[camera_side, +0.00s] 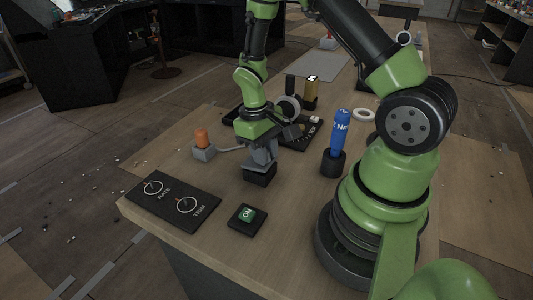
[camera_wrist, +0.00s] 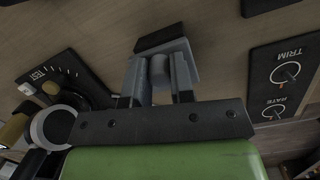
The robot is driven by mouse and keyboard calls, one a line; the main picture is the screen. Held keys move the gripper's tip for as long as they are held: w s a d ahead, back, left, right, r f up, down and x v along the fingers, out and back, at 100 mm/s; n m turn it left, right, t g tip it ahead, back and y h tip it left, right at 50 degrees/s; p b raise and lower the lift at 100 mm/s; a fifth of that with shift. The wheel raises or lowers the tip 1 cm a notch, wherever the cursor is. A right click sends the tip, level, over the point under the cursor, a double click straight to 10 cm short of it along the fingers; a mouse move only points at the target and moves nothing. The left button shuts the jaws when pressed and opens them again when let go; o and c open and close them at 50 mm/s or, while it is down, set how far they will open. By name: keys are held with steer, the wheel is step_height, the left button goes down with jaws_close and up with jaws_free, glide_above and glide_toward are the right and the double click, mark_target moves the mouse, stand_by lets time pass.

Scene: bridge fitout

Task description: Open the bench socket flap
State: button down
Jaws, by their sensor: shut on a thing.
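The bench socket appears as a small grey and black block (camera_side: 259,174) on the wooden bench, directly under my gripper (camera_side: 262,158). In the wrist view it is a grey body with a dark slab-like flap (camera_wrist: 162,39) on its far side. My gripper (camera_wrist: 160,72) points down at it, its two fingers shut around a grey rounded part between them. The fingers hide much of the socket, so I cannot tell how far the flap is raised.
An orange-topped grey block (camera_side: 203,146) with a cable stands left. A blue cylinder in a dark holder (camera_side: 339,138) stands right. A dark TEST dial panel (camera_wrist: 62,82) is nearby.

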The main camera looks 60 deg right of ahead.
mark_target(249, 159)
steer(key=w+g, duration=0.1)
steer(key=g, duration=0.1)
steer(key=w+r+g, duration=0.1)
steer(key=g, duration=0.1)
steer(key=shift+r, duration=0.15)
steer(key=shift+w+r+g, duration=0.15)
steer(key=shift+w+g, duration=0.4)
steer(key=shift+g, duration=0.6)
steer(key=shift+w+r+g, duration=0.15)
steer(key=shift+w+g, duration=0.35)
steer(key=shift+g, duration=0.65)
steer(key=shift+w, duration=0.1)
steer(key=c, duration=1)
jaws_free()
step_height(249, 159, up, 10)
steer(key=shift+r, duration=0.1)
